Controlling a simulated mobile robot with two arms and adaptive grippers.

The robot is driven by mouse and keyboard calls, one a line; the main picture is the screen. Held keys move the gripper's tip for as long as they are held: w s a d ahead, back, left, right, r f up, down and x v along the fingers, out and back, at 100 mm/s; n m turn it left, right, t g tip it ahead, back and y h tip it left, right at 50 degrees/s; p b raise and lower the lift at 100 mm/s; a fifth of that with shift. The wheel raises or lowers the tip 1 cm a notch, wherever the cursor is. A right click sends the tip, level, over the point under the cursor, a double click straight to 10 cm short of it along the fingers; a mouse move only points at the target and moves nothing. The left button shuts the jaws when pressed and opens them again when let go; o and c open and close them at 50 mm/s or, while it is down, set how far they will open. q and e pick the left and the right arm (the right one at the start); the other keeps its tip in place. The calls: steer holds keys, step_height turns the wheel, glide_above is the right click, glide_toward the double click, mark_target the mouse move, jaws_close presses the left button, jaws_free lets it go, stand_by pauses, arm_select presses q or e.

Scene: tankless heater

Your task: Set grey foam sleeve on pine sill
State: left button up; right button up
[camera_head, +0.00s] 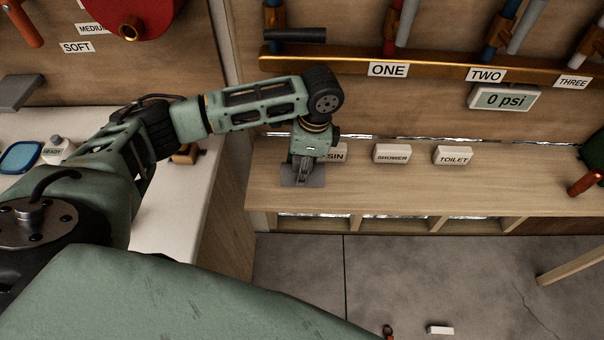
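The pine sill (400,195) is a light wooden ledge along the wall. My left gripper (304,171) points down over its left part. A flat-looking dark grey piece (288,180) shows around the fingertips, low at the sill. It may be the grey foam sleeve, but its shape is mostly hidden by the gripper. I cannot tell whether the fingers are shut on it or whether it rests on the wood. Grey sleeves (407,22) also show on the pipes above the rail. My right gripper is not in view.
White labelled blocks, SHOWER (392,154) and TOILET (453,155), stand along the sill's back; another is partly hidden behind my gripper. A psi gauge (503,97) hangs above. A dark green item with an orange handle (586,182) is at right. The sill's middle front is clear.

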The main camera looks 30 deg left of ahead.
arm_select(q)
steer(key=shift+f, duration=1.95)
steer(key=shift+f, duration=0.15)
steer(key=o, duration=0.9)
steer(key=shift+o, duration=0.2)
steer(key=shift+w+d+r, duration=0.1)
steer(key=shift+d+r, duration=0.05)
steer(key=shift+r, duration=1.15)
steer(key=shift+w+d+r, duration=0.1)
steer(key=shift+d+r, duration=0.1)
steer(key=shift+r, duration=1.1)
steer(key=shift+d+r, duration=0.15)
steer(key=shift+r, duration=1.15)
